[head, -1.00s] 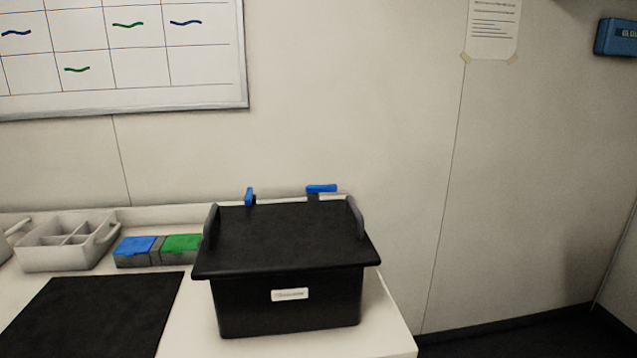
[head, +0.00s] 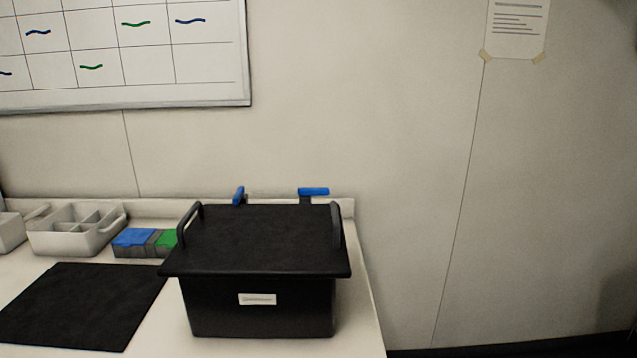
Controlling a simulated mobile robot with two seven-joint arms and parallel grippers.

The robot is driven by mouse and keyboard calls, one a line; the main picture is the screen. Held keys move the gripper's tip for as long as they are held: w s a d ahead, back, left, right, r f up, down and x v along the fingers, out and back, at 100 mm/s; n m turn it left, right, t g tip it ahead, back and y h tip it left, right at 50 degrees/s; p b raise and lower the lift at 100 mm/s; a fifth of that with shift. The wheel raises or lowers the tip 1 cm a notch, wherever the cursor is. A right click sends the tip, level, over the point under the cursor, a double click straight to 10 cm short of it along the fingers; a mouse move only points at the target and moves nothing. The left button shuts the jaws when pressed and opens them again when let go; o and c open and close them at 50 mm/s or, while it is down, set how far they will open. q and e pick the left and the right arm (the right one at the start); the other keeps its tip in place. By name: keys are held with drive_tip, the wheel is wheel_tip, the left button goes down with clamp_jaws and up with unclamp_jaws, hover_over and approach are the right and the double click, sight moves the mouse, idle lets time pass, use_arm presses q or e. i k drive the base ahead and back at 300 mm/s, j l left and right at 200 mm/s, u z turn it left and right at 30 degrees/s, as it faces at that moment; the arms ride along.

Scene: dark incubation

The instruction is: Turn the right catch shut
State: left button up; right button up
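A black box (head: 258,308) with a flat black lid (head: 262,238) stands near the right end of the white bench. Two blue catches rise behind the lid's far edge. The right catch (head: 313,191) has its blue handle lying crosswise, left to right. The left catch (head: 239,195) has its handle pointing roughly front to back. The lower parts of both catches are hidden behind the lid. Neither of my grippers is in view.
A black mat (head: 82,305) lies left of the box. Behind it are a grey divided caddy (head: 75,232), a blue-lidded box (head: 134,240) and a green-lidded box (head: 167,238). The bench (head: 362,325) ends just right of the black box, with open floor beyond.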

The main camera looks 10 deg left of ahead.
sight(316, 191)
drive_tip(key=i+l+u, duration=0.25)
drive_tip(key=l, duration=0.5)
drive_tip(key=l+u, duration=0.3)
drive_tip(key=l, duration=0.45)
drive_tip(key=l+u, duration=0.35)
drive_tip(key=l, duration=0.4)
drive_tip(key=i+l+u, duration=0.2)
drive_tip(key=l, duration=0.15)
drive_tip(key=i+l+u, duration=0.2)
drive_tip(key=l, duration=0.2)
drive_tip(key=i+l+u, duration=0.15)
drive_tip(key=l, duration=0.2)
drive_tip(key=i+l+u, duration=0.15)
drive_tip(key=i+l, duration=0.05)
drive_tip(key=l, duration=0.1)
